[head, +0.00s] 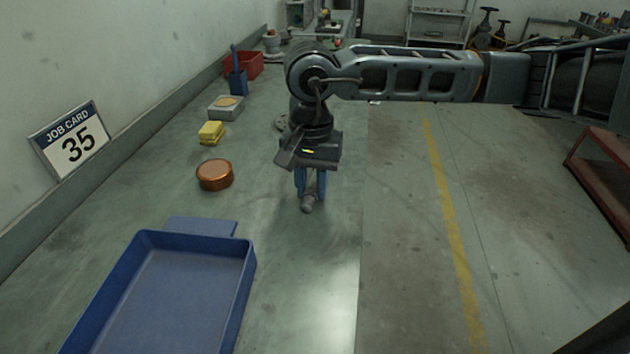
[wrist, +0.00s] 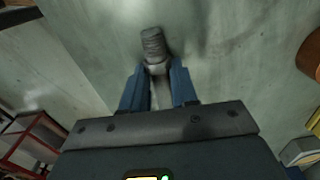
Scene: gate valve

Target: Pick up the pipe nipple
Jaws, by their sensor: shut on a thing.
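The pipe nipple (head: 307,204) is a short grey metal piece at my fingertips, over the bench top in the head view. In the wrist view the pipe nipple (wrist: 154,45) shows a ridged, thread-like end sticking out beyond the fingers. My gripper (head: 311,187) points down with its two blue fingers shut on the nipple. The gripper also shows in the wrist view (wrist: 159,80), one finger on each side of the nipple. I cannot tell whether the nipple touches the bench.
A blue tray (head: 248,275) lies at the front left of the bench (head: 300,290). A copper-coloured round tin (head: 215,175), yellow blocks (head: 211,132), a grey box (head: 226,107) and a red bin (head: 248,66) line the left side. The bench around my gripper is clear.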

